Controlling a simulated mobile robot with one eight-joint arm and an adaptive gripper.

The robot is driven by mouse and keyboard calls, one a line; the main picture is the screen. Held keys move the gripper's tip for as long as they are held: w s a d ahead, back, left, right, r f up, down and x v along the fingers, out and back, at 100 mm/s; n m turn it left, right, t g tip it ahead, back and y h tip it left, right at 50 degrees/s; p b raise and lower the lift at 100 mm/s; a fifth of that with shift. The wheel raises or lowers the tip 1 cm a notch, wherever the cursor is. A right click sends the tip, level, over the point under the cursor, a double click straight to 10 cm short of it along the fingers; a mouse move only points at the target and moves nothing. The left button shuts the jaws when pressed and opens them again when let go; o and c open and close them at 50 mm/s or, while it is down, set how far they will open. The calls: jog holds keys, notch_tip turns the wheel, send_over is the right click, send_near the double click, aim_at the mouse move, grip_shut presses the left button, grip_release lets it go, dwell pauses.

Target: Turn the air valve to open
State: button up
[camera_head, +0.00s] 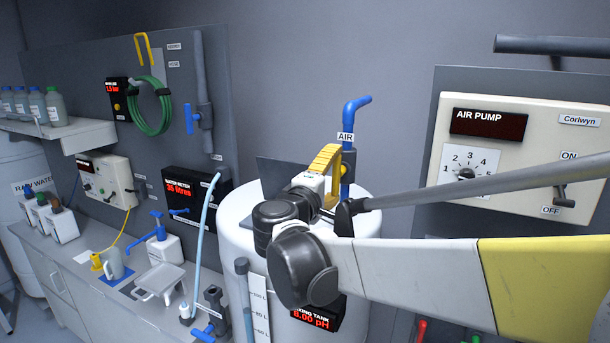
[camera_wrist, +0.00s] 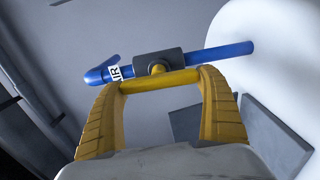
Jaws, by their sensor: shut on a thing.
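The air valve has a dark grey body (camera_wrist: 158,62) on a blue pipe (camera_wrist: 225,54) with a white AIR label. Its yellow handle (camera_wrist: 160,80) is a short bar running nearly parallel to the pipe. In the head view the upright blue AIR pipe (camera_head: 348,125) rises behind my gripper (camera_head: 335,165), with its top bent to the right. In the wrist view my gripper (camera_wrist: 158,82) has its two yellow ribbed fingers at the two ends of the handle, shut on it. In the head view the fingers hide most of the valve and handle.
The white mixing tank (camera_head: 240,225) stands below the valve, its display (camera_head: 318,308) reading 8.00 pH. The air pump panel (camera_head: 530,140) is at right, its display dark. A counter (camera_head: 85,255) with instruments is at left. My arm crosses the lower right.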

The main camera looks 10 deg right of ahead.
jog(key=o, duration=1)
jog(key=shift+c, duration=0.2)
jog(key=shift+s, duration=0.1)
jog(key=shift+a, duration=0.1)
jog(key=v, duration=1.2)
